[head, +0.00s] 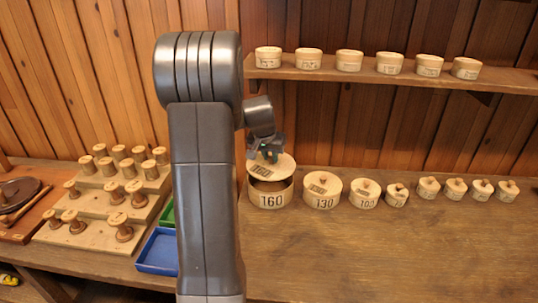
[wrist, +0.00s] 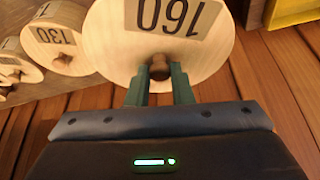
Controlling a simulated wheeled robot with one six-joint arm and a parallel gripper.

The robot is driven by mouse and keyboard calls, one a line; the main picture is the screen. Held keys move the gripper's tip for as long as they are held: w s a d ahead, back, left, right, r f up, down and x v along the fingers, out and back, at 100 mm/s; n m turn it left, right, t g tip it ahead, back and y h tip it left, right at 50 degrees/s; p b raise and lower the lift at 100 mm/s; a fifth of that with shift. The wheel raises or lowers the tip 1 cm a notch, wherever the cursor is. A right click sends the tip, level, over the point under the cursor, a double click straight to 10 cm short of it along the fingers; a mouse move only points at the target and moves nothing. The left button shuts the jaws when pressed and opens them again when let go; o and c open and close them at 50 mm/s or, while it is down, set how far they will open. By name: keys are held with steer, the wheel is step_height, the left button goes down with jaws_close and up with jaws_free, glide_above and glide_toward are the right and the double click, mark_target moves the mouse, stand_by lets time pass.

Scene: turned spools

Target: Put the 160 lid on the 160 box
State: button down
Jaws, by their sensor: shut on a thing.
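The 160 lid (head: 284,167) is a round pale wooden disc with a printed 160 label and a small knob. It is tilted over the 160 box (head: 270,197), leaving a dark gap at the box's opening on the left. My gripper (head: 268,153) is shut on the lid's knob. In the wrist view the lid (wrist: 165,55) fills the top middle and the green fingers (wrist: 158,80) close on its brown knob. The lid hides the 160 box in the wrist view. Whether the lid touches the rim, I cannot tell.
The lidded 130 box (head: 324,202) stands close right of the 160 box, with several smaller lidded boxes beyond it. A shelf (head: 350,72) with several boxes is above. Stepped spool racks (head: 95,205) and a blue tray (head: 158,252) lie left. The front right bench is clear.

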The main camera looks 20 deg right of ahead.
mark_target(270, 161)
steer(key=shift+f+b, duration=1.3)
steer(key=shift+f, duration=0.85)
steer(key=shift+f+b, duration=0.2)
steer(key=shift+b, duration=0.2)
steer(key=c, duration=0.8)
jaws_free()
steer(key=shift+r, duration=0.25)
steer(key=shift+r+p, duration=0.45)
steer(key=shift+r, duration=0.05)
steer(key=shift+r, duration=0.1)
steer(key=shift+r+p, duration=2.3)
steer(key=shift+r, duration=1.15)
